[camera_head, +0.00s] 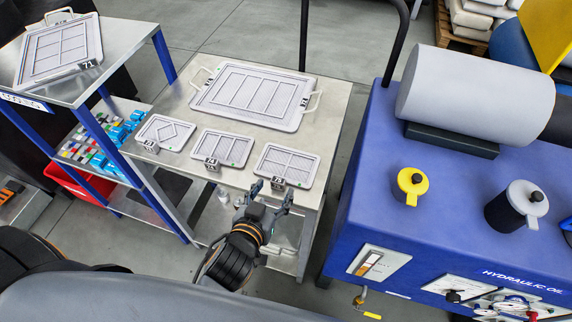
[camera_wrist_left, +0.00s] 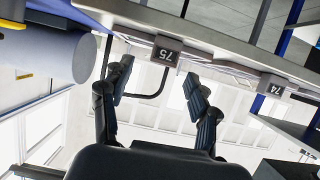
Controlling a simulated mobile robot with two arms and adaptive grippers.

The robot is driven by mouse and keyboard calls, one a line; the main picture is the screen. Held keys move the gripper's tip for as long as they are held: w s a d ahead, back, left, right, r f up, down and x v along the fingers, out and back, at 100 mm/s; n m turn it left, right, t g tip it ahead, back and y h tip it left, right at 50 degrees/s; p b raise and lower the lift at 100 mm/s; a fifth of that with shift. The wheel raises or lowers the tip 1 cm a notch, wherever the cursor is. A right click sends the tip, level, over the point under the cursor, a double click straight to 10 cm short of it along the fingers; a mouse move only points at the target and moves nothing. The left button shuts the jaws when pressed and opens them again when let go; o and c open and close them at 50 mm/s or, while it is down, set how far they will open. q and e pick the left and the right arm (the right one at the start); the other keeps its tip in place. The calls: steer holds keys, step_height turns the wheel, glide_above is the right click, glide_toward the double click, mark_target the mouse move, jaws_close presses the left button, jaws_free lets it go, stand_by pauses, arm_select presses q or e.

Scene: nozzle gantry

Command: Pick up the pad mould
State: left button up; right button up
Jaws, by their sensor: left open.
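Three small grey moulds lie in a row along the front of the metal table: a left one with a diamond pattern (camera_head: 165,132), a middle one (camera_head: 222,147) and a right one (camera_head: 287,165). I cannot tell which is the pad mould. A larger mould with side handles (camera_head: 254,95) lies behind them. My left gripper (camera_head: 272,193) is open and empty at the table's front edge, just in front of the right small mould. In the left wrist view, the gripper (camera_wrist_left: 158,78) points toward the tag 75 (camera_wrist_left: 166,51); tag 74 (camera_wrist_left: 271,86) is to its right. The right gripper is not in view.
A blue hydraulic unit (camera_head: 350,210) with a grey cylinder (camera_head: 478,95) stands to the right. A shelf cart (camera_head: 130,30) at the left carries another framed mould (camera_head: 62,50) on top. Bare table surface (camera_head: 328,125) shows right of the large mould.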

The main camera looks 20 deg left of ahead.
mark_target(278, 180)
arm_select(q)
steer(key=shift+w+f, duration=0.15)
steer(key=shift+w, duration=0.4)
steer(key=shift+w+p, duration=0.3)
steer(key=shift+w, duration=0.05)
steer(key=p+x, duration=0.1)
steer(key=x, duration=0.2)
steer(key=shift+w+a+f, duration=0.15)
steer(key=shift+w+a, duration=0.05)
steer(key=shift+w, duration=0.05)
steer(key=shift+w+f, duration=0.25)
steer(key=shift+w, duration=0.15)
steer(key=shift+s, duration=0.1)
steer(key=c, duration=1)
jaws_close()
